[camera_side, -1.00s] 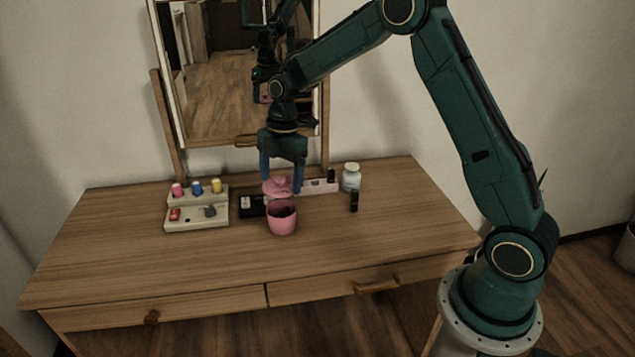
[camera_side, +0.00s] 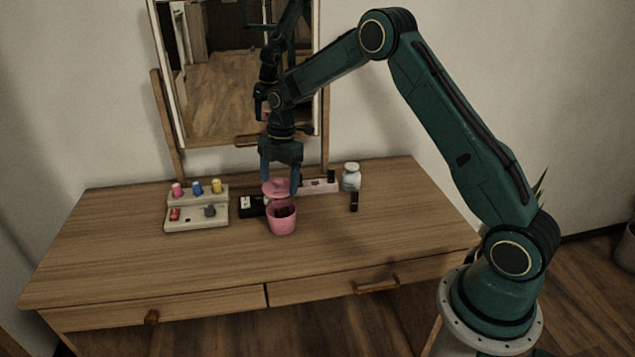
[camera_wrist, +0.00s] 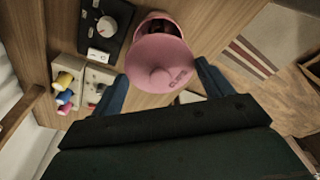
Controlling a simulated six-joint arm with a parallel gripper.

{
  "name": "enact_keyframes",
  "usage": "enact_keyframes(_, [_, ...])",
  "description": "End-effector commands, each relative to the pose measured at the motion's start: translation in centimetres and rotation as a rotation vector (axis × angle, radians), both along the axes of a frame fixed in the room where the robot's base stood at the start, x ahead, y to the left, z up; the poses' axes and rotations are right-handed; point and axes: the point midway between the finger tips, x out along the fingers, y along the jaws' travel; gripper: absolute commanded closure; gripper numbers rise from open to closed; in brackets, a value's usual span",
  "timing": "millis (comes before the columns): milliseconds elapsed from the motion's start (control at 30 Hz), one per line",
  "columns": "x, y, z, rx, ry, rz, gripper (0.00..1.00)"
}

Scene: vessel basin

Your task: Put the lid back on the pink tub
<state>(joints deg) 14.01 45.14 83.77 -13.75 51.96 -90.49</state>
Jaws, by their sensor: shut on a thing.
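The pink tub (camera_side: 283,222) stands upright and open on the wooden dressing table, with dark contents showing inside. My gripper (camera_side: 281,186) points down just behind the tub, its blue fingers shut on the pink lid (camera_side: 275,186). The lid is held beyond the tub's far rim, not seated on it. In the wrist view the round lid (camera_wrist: 158,66) with its knob lies between my fingers and covers part of the tub's opening (camera_wrist: 157,26). I cannot tell whether lid and rim touch.
A beige panel (camera_side: 184,218) with coloured knobs stands left of the tub, and a black box (camera_side: 250,207) lies between them. A white jar (camera_side: 351,178), a pale pink strip (camera_side: 318,187) and a small black tube (camera_side: 354,201) are to the right. The front tabletop is clear.

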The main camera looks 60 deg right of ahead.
Motion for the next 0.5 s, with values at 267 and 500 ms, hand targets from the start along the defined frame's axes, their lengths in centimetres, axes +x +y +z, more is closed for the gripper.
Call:
enact_keyframes(267, [0.0,0.0,-1.8,0.001,0.002,0.0,0.44])
enact_keyframes(500, [0.0,0.0,-3.4,0.001,0.001,0.0,0.44])
